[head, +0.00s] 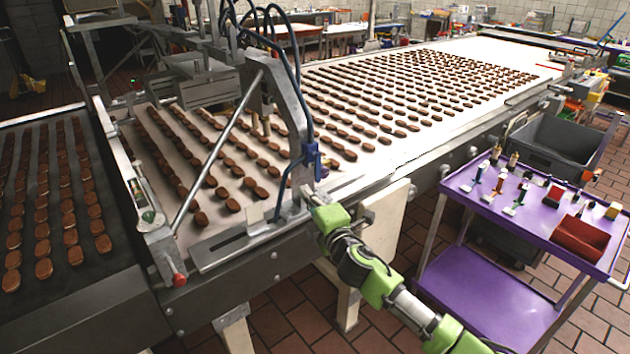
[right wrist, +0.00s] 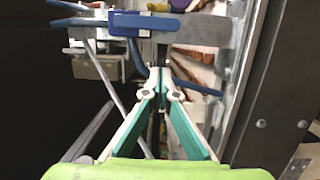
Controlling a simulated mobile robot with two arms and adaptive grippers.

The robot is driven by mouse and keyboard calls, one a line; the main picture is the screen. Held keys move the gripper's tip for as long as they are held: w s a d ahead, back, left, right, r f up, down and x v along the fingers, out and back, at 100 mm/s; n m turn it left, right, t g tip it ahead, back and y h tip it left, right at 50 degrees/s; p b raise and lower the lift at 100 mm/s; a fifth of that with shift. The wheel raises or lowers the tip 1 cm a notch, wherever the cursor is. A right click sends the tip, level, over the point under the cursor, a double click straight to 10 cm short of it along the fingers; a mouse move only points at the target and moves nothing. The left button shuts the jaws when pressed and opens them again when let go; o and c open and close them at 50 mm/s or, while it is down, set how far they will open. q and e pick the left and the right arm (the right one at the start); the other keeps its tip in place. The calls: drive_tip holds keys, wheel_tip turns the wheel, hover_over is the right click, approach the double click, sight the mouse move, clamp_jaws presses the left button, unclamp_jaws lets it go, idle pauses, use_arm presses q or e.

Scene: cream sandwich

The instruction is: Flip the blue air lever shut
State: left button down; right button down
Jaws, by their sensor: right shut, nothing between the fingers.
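The blue air lever (head: 311,158) sits on the grey metal frame at the near side of the conveyor, with blue air hoses around it. In the right wrist view the blue lever (right wrist: 130,23) lies across the top, left of centre, along the grey metal bar. My right gripper (head: 312,194) is shut and empty, just below the lever in the head view. In the right wrist view its fingertips (right wrist: 160,76) are together below the lever and appear apart from it. My left gripper is not in view.
A conveyor (head: 385,165) carries many rows of brown biscuits behind the frame. A red knob (head: 179,280) stands at the near left. Blue hoses (right wrist: 196,87) pass close behind the fingertips.

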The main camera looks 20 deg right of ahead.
sight(316, 167)
drive_tip(key=w+d+p, duration=0.1)
drive_tip(key=w+d, duration=0.2)
drive_tip(key=w, duration=0.1)
drive_tip(key=shift+d, duration=0.3)
drive_tip(key=shift+a, duration=0.1)
drive_tip(key=shift+d+f+n+b, duration=0.1)
drive_tip(key=shift+d+n+b, duration=0.15)
drive_tip(key=shift+b, duration=0.2)
